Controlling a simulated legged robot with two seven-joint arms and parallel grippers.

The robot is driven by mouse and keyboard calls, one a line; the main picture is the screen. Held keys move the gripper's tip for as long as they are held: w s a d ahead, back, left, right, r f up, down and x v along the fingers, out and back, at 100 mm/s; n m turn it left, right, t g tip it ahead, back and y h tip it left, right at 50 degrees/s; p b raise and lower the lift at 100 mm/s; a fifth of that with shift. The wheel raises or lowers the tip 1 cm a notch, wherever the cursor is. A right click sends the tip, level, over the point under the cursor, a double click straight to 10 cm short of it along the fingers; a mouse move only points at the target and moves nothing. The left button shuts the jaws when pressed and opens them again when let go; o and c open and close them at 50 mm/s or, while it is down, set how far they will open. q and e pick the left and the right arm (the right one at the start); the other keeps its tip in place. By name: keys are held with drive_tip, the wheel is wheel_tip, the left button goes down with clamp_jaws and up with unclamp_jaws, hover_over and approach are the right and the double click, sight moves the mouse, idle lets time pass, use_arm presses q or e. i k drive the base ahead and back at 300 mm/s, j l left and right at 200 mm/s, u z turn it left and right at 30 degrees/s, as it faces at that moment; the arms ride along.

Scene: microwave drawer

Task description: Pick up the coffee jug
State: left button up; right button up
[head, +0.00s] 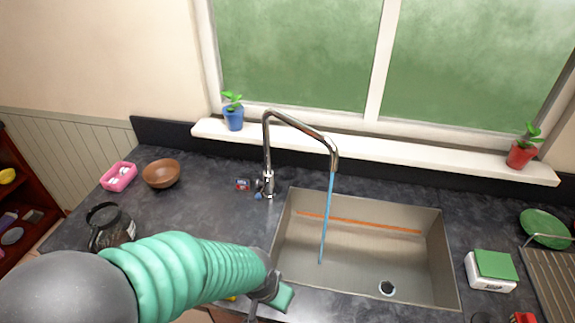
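The coffee jug (112,222) is dark and glassy, with a black rim and handle. It stands on the dark counter at the left, and its lower part is partly covered by my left arm. My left gripper (268,297) is to the right of the jug, by the front left corner of the sink, and apart from the jug. Its fingers are small and seen from behind, so I cannot tell whether they are open or shut. My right gripper is not in view.
A wooden bowl (161,173) and a pink tray (118,177) stand behind the jug. A tap (268,150) pours a blue stream into the sink (400,255). A green-topped scale (491,270) and a green plate (543,227) are at the right. Counter between bowl and tap is mostly clear.

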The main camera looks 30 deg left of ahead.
sight(110, 228)
drive_tip(key=k+j, duration=0.1)
drive_tip(key=j, duration=0.3)
drive_tip(key=k+j+u, duration=0.1)
drive_tip(key=j, duration=0.35)
drive_tip(key=k+j+u, duration=0.1)
drive_tip(key=j, duration=0.3)
drive_tip(key=k+j, duration=0.15)
drive_tip(key=j, duration=0.3)
drive_tip(key=k+j+u, duration=0.1)
drive_tip(key=j, duration=0.35)
drive_tip(key=i+j, duration=0.15)
drive_tip(key=j, duration=0.2)
drive_tip(key=i+j+u, duration=0.1)
drive_tip(key=j, duration=0.3)
drive_tip(key=i+j, duration=0.25)
drive_tip(key=k+j+u, duration=0.05)
drive_tip(key=j, duration=0.05)
